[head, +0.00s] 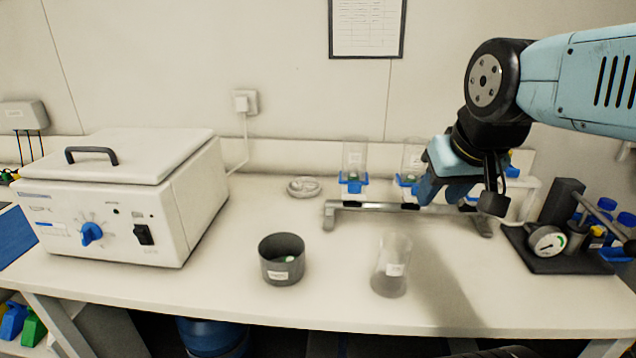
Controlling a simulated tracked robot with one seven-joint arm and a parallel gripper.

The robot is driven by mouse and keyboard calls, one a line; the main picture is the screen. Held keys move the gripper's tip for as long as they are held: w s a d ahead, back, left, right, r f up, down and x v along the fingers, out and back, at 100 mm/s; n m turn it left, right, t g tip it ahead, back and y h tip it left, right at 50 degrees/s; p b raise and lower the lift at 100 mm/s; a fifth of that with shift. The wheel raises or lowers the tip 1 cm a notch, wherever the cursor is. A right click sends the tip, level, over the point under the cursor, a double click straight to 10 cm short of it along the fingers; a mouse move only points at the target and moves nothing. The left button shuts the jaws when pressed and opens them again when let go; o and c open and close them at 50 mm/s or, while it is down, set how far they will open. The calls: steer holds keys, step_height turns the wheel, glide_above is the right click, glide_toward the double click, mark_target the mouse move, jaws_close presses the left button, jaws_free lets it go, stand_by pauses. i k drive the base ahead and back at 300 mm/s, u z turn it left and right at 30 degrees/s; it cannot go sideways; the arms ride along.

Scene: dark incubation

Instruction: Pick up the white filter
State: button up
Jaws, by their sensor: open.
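I cannot clearly make out a white filter. A small pale and green item (289,258) lies inside the dark grey cup (270,271) at the front centre; it is too small to identify. A clear, shallow round dish (304,187) sits behind it with indistinct contents. Clear funnels, one at left (354,158) and one in the middle (413,155), stand on a metal manifold (372,206) with blue clamps. Small greenish spots show inside them. My gripper (456,196) is open over the right part of the manifold, hiding part of it. Nothing shows between its jaws.
A white lidded box with a blue knob (110,215) fills the left of the bench. A clear beaker (391,265) stands at the front. A black-based device with a gauge (546,241) and blue-capped bottles (605,207) stand at right. The front centre bench is mostly clear.

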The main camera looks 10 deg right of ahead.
mark_target(297, 186)
steer(key=u, duration=1.25)
steer(key=i, duration=0.1)
steer(key=z, duration=2.75)
steer(key=k, duration=0.95)
steer(key=u, duration=1.4)
steer(key=i, duration=1)
steer(key=u, duration=0.15)
